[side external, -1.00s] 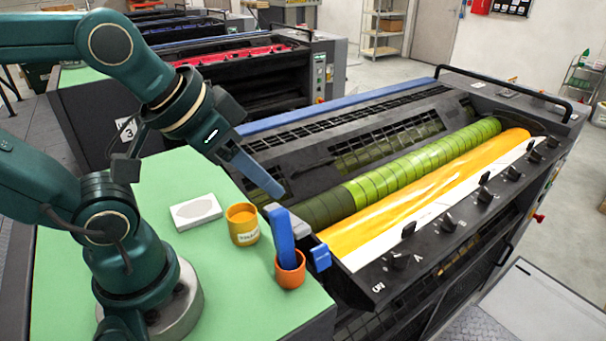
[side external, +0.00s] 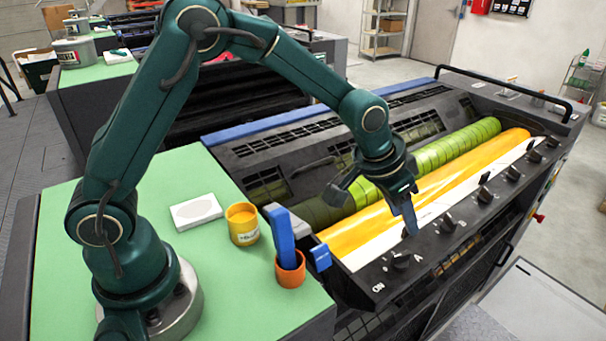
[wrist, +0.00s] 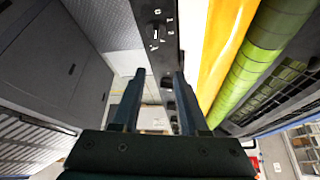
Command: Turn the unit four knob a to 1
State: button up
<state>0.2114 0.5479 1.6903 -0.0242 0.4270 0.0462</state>
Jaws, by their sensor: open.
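The knob rail (side external: 436,247) runs along the front edge of the ink unit, with several black knobs on it. The nearest knob (side external: 400,260) stands beside a white letter A. In the wrist view a black knob (wrist: 155,32) with a pale mark sits beside white digits, ahead of my fingertips. Which digit it points to is not clear. My gripper (side external: 411,226) points down above the rail, just behind the nearest knob. In the wrist view my gripper (wrist: 159,74) is open, with nothing between its two fingers.
A yellow ink sheet (side external: 385,217) and green roller (side external: 440,155) lie behind the rail. A yellow can (side external: 243,226), an orange cup (side external: 290,273) holding a blue tool and a white block (side external: 196,211) stand on the green table (side external: 235,305).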

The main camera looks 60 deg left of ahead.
aim_at(402, 254)
jog(key=shift+g, duration=0.5)
jog(key=f, duration=0.2)
jog(key=s+f, duration=0.1)
jog(key=f, duration=0.1)
jog(key=shift+d, duration=0.4)
jog(key=shift+x, duration=2.25)
grip_shut()
